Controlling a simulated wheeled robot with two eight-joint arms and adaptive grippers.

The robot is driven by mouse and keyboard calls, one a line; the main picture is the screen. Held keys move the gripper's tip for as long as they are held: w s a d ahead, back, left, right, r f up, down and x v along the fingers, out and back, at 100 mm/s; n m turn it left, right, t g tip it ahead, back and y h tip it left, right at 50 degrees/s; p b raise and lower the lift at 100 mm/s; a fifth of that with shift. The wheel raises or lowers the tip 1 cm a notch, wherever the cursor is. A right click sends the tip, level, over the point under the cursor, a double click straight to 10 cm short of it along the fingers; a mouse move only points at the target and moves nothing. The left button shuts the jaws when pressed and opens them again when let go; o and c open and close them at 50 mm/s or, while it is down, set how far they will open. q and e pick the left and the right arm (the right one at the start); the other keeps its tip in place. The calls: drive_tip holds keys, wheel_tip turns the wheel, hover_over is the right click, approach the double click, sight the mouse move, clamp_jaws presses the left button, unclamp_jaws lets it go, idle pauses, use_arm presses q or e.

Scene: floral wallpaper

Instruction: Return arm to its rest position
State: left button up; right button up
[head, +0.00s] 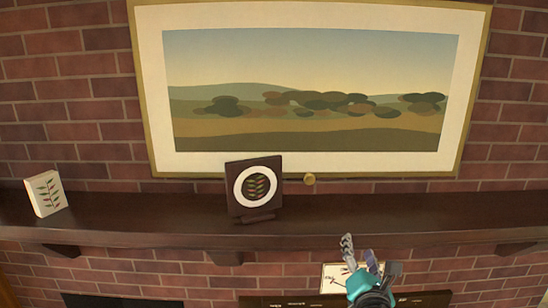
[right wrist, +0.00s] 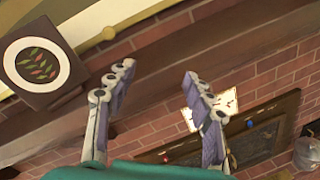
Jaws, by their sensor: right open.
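My right gripper (head: 360,258) is at the lower middle-right of the head view, in front of the dark wooden mantel shelf (head: 400,220). In the right wrist view its two fingers (right wrist: 155,85) are spread wide apart with nothing between them. A dark square plaque with a white ring and leaf pattern (head: 255,187) stands on the shelf, left of the gripper and apart from it. It also shows at the upper left of the right wrist view (right wrist: 37,65). My left gripper is in neither view.
A white block with a leaf pattern (head: 45,193) stands on the shelf's left end. A large framed landscape (head: 310,90) hangs above on the brick wall. Below the shelf are a pale card (head: 334,278) behind the gripper and a dark board (right wrist: 265,135). The shelf's right part is clear.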

drive_tip(key=s+d+f+m+g+h+b, duration=0.1)
drive_tip(key=s+d+f+m+g+b, duration=0.15)
drive_tip(key=f+m+b, duration=0.55)
drive_tip(key=s+d+f+m+g+h+b, duration=0.1)
drive_tip(key=s+f+m+b, duration=0.3)
drive_tip(key=f, duration=0.8)
drive_tip(key=s+d+f+m+g+b, duration=0.2)
drive_tip(key=s+f+m+b, duration=0.3)
drive_tip(key=f, duration=0.5)
drive_tip(key=s+a+f+m+g+y+b, duration=0.1)
drive_tip(key=s+a+f+m+b, duration=0.1)
drive_tip(key=f, duration=0.5)
drive_tip(key=s+a+f+m+g+y+b, duration=0.1)
drive_tip(key=s+a+f+m+g+b, duration=0.1)
drive_tip(key=f+b, duration=0.5)
drive_tip(key=s+a+f+m+g+y+b, duration=0.2)
drive_tip(key=s+a+f+m+b, duration=0.1)
drive_tip(key=f+m, duration=0.3)
drive_tip(key=shift+s+a+f+b, duration=0.4)
drive_tip(key=shift+s+f+b, duration=0.45)
drive_tip(key=shift+s+f, duration=0.05)
